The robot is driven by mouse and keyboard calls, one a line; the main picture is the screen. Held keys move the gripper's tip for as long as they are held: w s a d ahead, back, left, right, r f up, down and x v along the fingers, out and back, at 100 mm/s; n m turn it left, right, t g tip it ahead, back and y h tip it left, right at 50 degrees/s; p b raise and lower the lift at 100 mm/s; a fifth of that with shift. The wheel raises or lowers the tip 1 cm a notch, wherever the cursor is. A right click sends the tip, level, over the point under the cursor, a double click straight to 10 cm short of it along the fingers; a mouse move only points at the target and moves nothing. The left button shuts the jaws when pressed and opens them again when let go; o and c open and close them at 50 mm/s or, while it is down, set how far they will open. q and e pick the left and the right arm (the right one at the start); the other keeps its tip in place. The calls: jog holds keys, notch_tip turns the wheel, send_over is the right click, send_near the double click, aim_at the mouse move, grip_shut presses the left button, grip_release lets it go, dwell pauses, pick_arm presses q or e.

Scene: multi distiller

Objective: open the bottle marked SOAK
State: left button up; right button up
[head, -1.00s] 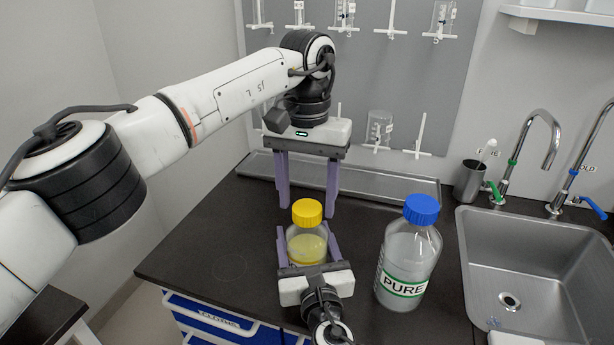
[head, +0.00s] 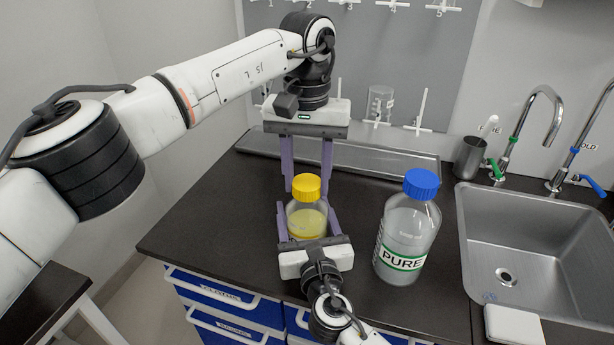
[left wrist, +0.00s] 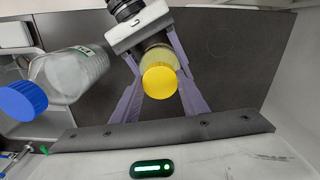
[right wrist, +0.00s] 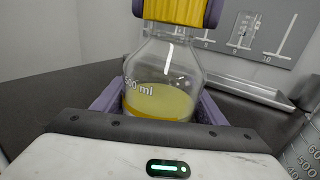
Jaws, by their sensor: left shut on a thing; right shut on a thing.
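A clear bottle (head: 307,220) with yellow liquid and a yellow cap (head: 307,187) stands upright on the dark bench. Its cap is on. No SOAK marking is readable; "500 ml" shows on the glass in the right wrist view (right wrist: 160,90). My right gripper (head: 308,215) is shut around the bottle's body from the front. My left gripper (head: 307,185) points down from above, its purple fingers on both sides of the cap. The right wrist view shows these fingertips against the cap (right wrist: 175,8). The left wrist view shows the cap (left wrist: 159,80) between the fingers.
A larger bottle marked PURE (head: 403,262) with a blue cap (head: 421,184) stands close on the right. A steel sink (head: 505,275) with taps lies further right. A shallow metal tray (head: 385,163) runs along the back wall. The bench to the left is clear.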

pick_arm(q)
jog(key=n, duration=0.8)
jog(key=shift+n, duration=0.4)
jog(key=n, duration=0.6)
jog(key=shift+r+n, duration=0.1)
jog(key=shift+n, duration=0.2)
jog(key=n, duration=0.6)
jog(key=shift+n, duration=0.3)
jog(key=n, duration=0.6)
jog(key=shift+n, duration=0.3)
jog(key=n, duration=0.6)
jog(key=shift+n, duration=0.3)
jog(key=n, duration=0.4)
jog(key=shift+n, duration=0.3)
jog(key=n, duration=0.6)
jog(key=shift+n, duration=0.3)
jog(key=n, duration=0.6)
jog(key=shift+r, duration=0.1)
